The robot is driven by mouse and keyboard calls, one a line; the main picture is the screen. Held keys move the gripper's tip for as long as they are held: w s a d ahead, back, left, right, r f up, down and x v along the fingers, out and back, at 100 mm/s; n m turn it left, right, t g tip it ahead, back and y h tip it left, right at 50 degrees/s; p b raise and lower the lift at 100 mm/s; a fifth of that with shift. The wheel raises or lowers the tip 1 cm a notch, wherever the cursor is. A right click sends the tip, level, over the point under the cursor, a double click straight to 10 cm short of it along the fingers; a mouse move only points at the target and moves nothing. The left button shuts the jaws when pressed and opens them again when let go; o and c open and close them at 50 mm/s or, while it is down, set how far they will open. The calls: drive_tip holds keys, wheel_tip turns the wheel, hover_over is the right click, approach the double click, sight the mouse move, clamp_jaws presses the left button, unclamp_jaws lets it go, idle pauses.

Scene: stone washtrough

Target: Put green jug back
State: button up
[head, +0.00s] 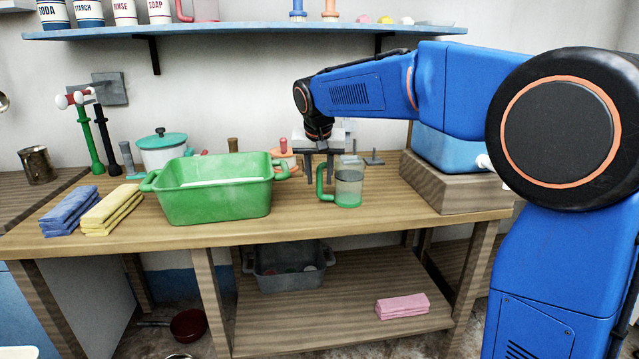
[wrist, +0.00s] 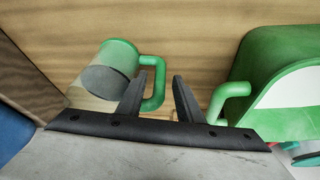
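The green jug (head: 348,188) stands upright on the wooden worktop, right of the green basin. It has a clear body with a grey-looking content, a green base and a green handle on its left. In the wrist view the jug (wrist: 108,78) is at the upper left, with its handle toward the picture's middle. My gripper (head: 319,177) points down at the handle. Its fingers (wrist: 160,80) are apart, with the handle's upright bar showing between them in both views. I see no finger touching the handle; the exact depth is hard to tell.
The green basin (head: 213,200) stands close left of my gripper. A wooden box (head: 450,188) with a blue container (head: 445,148) is to the right. Behind are a lidded pot (head: 163,157) and small items. A blue shelf (head: 250,31) hangs above. Worktop in front of the jug is clear.

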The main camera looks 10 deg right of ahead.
drive_tip(key=d+v, duration=0.1)
drive_tip(key=v, duration=0.8)
drive_tip(key=s+d+f, duration=0.2)
drive_tip(key=s+d, duration=0.3)
drive_tip(key=s, duration=0.4)
drive_tip(key=s+d+f, duration=0.3)
drive_tip(key=s+f, duration=0.3)
drive_tip(key=s, duration=0.4)
drive_tip(key=s+d+f+n, duration=0.1)
drive_tip(key=s+d+f, duration=0.3)
drive_tip(key=s+f, duration=0.3)
drive_tip(key=s+d+f+n, duration=0.1)
drive_tip(key=s+d+f, duration=0.2)
drive_tip(key=s+f, duration=0.4)
drive_tip(key=s, duration=0.5)
drive_tip(key=shift+s+d+y, duration=0.25)
drive_tip(key=shift+s+y, duration=0.15)
drive_tip(key=shift+a, duration=0.1)
